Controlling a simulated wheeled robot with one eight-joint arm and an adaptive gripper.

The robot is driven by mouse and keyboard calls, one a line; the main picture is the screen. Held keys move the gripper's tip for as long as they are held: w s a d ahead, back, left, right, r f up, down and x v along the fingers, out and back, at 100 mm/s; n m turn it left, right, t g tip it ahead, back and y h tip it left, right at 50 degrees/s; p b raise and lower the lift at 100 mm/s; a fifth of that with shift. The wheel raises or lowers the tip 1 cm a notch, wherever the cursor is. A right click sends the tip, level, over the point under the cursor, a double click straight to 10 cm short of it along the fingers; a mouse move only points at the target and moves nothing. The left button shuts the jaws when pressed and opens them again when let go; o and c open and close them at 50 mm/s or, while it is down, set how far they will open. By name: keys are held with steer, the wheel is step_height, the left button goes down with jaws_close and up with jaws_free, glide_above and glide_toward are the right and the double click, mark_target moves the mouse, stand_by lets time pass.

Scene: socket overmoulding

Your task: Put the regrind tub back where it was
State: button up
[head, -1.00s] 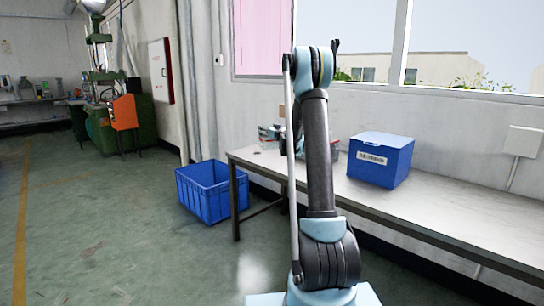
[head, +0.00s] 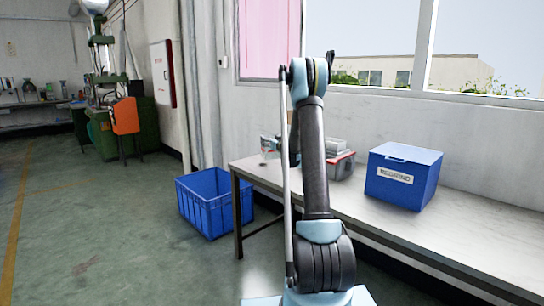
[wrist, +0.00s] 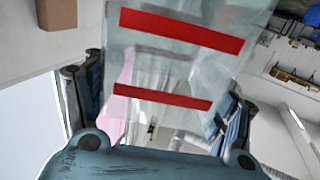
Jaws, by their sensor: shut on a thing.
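A clear, see-through tub with two red bands (wrist: 180,30) fills the middle of the wrist view. My gripper (wrist: 155,110) has a finger on each side of it and is shut on it.
The long pale bench (head: 470,226) runs along the wall under the window. A grey box with red parts (head: 340,163) stands on it behind my arm. A blue open crate (head: 213,203) is on the floor left of the bench. Green machinery (head: 120,125) stands farther back. The floor at left is clear.

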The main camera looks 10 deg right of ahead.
mark_target(268, 154)
steer(key=shift+d+f, duration=0.15)
steer(key=shift+f, duration=0.55)
steer(key=shift+d+f, duration=0.1)
steer(key=shift+f, duration=2)
steer(key=o, duration=1.8)
steer(key=shift+s, duration=0.1)
